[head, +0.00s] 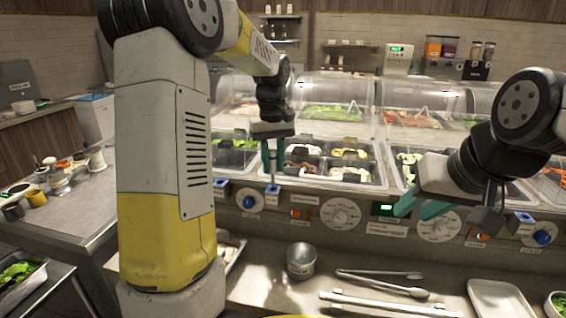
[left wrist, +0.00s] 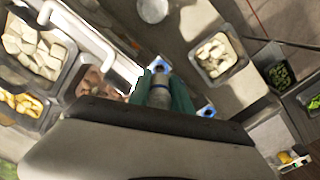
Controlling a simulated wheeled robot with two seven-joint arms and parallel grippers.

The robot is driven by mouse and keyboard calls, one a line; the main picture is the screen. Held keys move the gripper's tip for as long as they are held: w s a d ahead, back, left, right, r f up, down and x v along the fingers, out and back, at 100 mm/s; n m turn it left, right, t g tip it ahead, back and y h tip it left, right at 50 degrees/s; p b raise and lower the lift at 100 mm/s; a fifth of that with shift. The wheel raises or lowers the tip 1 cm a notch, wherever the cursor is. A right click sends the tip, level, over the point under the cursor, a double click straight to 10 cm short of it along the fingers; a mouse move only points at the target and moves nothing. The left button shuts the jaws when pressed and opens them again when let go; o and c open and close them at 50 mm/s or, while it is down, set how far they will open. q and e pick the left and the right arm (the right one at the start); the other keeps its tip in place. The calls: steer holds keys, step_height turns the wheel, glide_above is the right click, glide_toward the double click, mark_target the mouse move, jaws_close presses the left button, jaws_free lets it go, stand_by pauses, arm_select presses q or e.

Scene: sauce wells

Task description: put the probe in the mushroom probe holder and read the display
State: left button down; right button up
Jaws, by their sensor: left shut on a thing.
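My left gripper (head: 273,180) is over the near edge of the food counter, pointing down. My right gripper (head: 413,212) looks open and empty before the panel.
Food wells (head: 300,158) lie behind the fittings under clear guards. Dials (head: 340,214) and blue knobs (head: 249,199) line the front panel. A metal cup (head: 301,260), tongs (head: 375,300) and an empty tray (head: 500,298) rest on the lower shelf.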

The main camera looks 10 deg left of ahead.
mark_target(273, 173)
arm_select(q)
steer(key=shift+f, duration=2.45)
steer(key=shift+r, duration=0.1)
stand_by(3.2)
steer(key=shift+r, duration=3.65)
steer(key=shift+f, duration=0.1)
